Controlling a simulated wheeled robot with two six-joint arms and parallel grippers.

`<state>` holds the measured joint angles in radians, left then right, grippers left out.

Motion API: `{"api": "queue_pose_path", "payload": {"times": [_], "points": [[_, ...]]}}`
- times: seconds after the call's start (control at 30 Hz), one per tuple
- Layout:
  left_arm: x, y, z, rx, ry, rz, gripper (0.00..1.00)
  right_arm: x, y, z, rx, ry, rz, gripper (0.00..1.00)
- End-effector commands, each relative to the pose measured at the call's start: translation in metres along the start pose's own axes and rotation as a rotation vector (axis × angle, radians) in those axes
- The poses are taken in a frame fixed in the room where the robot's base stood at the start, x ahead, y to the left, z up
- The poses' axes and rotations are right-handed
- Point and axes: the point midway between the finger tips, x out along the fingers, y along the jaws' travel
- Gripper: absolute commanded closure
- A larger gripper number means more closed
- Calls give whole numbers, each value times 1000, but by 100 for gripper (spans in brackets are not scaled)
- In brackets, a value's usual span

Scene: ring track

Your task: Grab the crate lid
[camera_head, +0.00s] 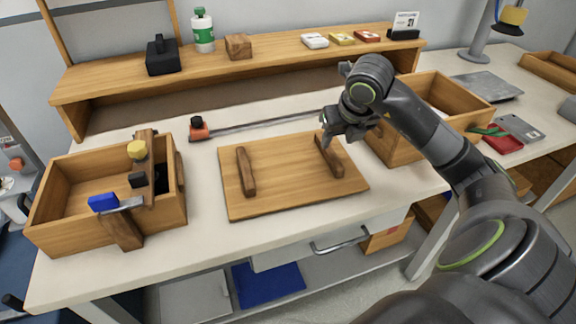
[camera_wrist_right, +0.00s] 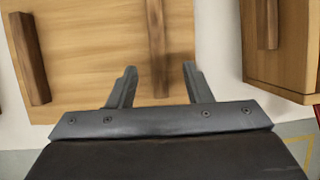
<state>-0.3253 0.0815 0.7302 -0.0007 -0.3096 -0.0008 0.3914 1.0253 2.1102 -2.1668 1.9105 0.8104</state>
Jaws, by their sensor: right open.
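The crate lid (camera_head: 290,190) is a flat wooden board lying on the white workbench, with two dark wooden bar handles. Its left handle (camera_head: 246,172) is clear of any gripper. My right gripper (camera_head: 334,136) is open above the right handle (camera_head: 329,157) and partly hides its far end. In the right wrist view the open fingers (camera_wrist_right: 156,85) stand on either side of that handle (camera_wrist_right: 157,45), with gaps on both sides. The lid's left handle also shows there (camera_wrist_right: 30,58). My left gripper is in neither view.
An open wooden crate (camera_head: 105,235) with tools on its rim stands left of the lid. Another open crate (camera_head: 400,150) stands close at the right, behind my arm. A bar clamp (camera_head: 255,126) lies behind the lid. A shelf (camera_head: 270,58) with small items runs along the back.

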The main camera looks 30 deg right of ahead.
Motion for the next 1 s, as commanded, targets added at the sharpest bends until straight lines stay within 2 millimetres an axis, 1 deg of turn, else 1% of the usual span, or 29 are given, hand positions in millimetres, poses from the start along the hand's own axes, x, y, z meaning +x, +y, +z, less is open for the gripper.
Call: {"api": "queue_pose_path", "payload": {"times": [0.03,0.27,0.47,0.5,0.6,0.87,0.9,1.0], "points": [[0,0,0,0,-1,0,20,5,0,0,1,2,2,55],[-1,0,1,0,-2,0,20,18,1,2,1,2,2,55],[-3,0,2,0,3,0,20,44,4,10,2,4,3,55],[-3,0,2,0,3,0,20,50,3,9,1,4,3,55],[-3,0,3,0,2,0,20,59,3,9,0,2,2,55],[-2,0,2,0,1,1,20,62,2,10,-1,-1,0,55],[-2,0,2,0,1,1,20,62,2,10,-1,-1,0,57],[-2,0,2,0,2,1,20,62,2,10,-1,-1,0,70]]}}
